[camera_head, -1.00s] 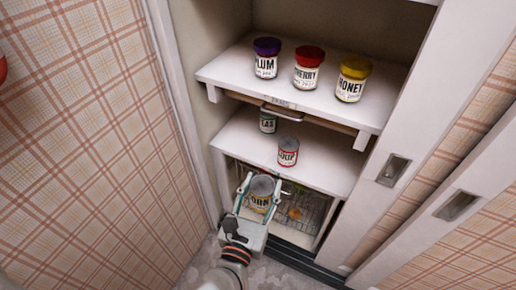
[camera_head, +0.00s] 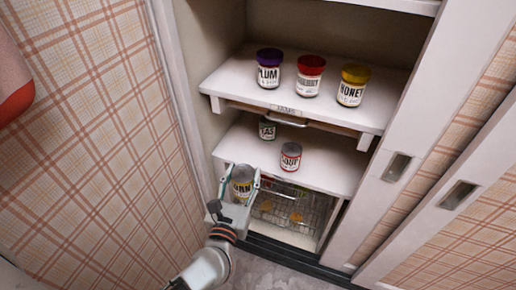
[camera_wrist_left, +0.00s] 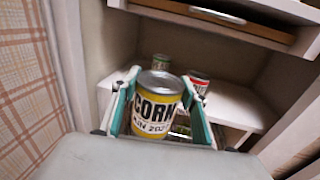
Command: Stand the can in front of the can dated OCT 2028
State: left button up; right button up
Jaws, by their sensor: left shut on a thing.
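My left gripper (camera_head: 243,184) is shut on the yellow and white CORN can (camera_head: 242,178) and holds it upright at the front left of the middle shelf. In the left wrist view the corn can (camera_wrist_left: 156,106) sits between the fingers, its date starting with what looks like JUN and partly unclear. A green-labelled can (camera_head: 267,129) stands at the back left of that shelf, under the upper shelf. A red-labelled can (camera_head: 290,157) stands nearer the front, to its right. The dates on these two cannot be read. My right gripper is not in view.
The upper shelf (camera_head: 240,88) holds PLUM (camera_head: 268,70), CHERRY (camera_head: 310,76) and HONEY (camera_head: 351,87) jars. A drawer with a handle (camera_head: 284,119) hangs beneath it. The middle shelf (camera_head: 335,170) has free room at right. A wire basket (camera_head: 300,208) is below. Sliding doors flank the right.

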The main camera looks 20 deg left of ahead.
pick_arm(q)
jog(key=w+f+b, duration=0.1)
jog(key=w, duration=0.4)
jog(key=w+a+f+b, duration=0.1)
jog(key=w, duration=0.5)
jog(key=w+a+f+b, duration=0.1)
jog(key=w, duration=0.5)
jog(key=shift+w+f, duration=0.15)
jog(key=shift+f, duration=0.15)
jog(key=shift+w, duration=0.15)
jog(key=shift+r, duration=0.1)
jog(key=shift+f+b, duration=0.3)
jog(key=o, duration=1.4)
jog(key=shift+r, duration=0.1)
jog(key=shift+c, duration=0.2)
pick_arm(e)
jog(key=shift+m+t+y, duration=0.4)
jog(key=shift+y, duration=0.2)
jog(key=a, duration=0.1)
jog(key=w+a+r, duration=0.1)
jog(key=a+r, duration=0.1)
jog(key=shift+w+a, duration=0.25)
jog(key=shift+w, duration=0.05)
pick_arm(q)
jog(key=shift+r, duration=0.1)
